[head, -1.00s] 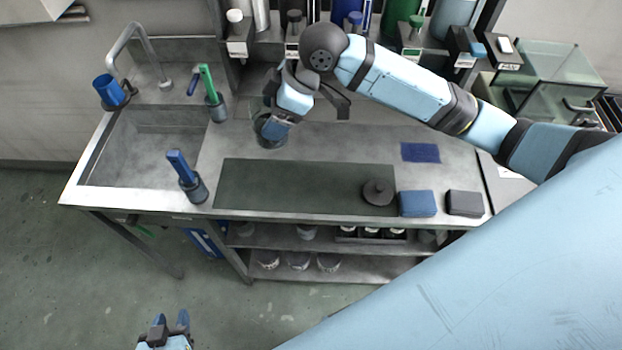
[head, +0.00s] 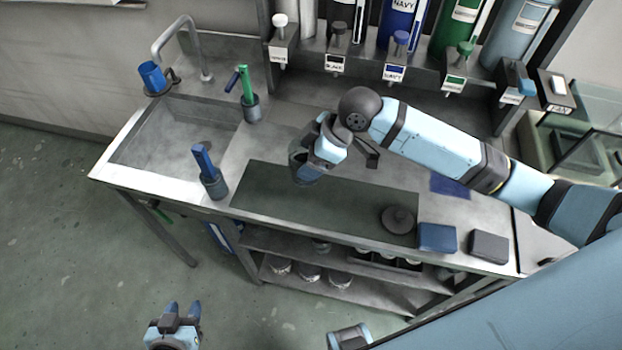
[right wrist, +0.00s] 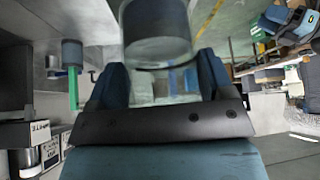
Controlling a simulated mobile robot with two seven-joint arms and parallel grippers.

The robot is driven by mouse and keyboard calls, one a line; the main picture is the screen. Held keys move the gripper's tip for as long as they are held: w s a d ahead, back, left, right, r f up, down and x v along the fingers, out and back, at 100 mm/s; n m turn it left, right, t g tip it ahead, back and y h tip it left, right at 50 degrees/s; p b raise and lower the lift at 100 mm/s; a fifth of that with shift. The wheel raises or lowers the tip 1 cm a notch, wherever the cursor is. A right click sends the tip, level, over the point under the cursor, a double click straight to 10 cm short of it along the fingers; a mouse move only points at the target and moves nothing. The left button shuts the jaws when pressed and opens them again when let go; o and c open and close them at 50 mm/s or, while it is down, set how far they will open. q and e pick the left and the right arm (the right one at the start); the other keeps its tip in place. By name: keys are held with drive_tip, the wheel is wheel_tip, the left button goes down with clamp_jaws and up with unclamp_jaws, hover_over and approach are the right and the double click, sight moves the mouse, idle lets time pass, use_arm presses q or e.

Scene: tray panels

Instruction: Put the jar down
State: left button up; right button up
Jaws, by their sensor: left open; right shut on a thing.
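The jar (head: 299,170) is a glassy jar with dark grey contents. My right gripper (head: 313,167) is shut on it, over the back left part of the dark green mat (head: 265,200) on the bench. Part of the jar is hidden behind the gripper in the head view. In the right wrist view the jar (right wrist: 157,38) shows between the two blue fingers of the gripper (right wrist: 163,82). I cannot tell whether its base touches the mat. My left gripper (head: 183,310) is open and empty, low over the floor in front of the bench.
A dark round lid-like disc (head: 398,220) lies on the mat's right end. A blue block (head: 437,238) and a dark block (head: 489,246) lie right of it. A blue-handled tool in a cup (head: 212,180) stands left of the mat. Dispensers (head: 397,45) line the back. The mat's middle is clear.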

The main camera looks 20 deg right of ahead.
wheel_tip(320, 180, down, 9)
idle(0.5)
drive_tip(key=shift+f, duration=0.1)
drive_tip(key=o, duration=1.3)
drive_tip(key=shift+f, duration=0.1)
drive_tip(key=shift+r, duration=0.25)
drive_tip(key=v, duration=1.2)
drive_tip(key=shift+f, duration=0.1)
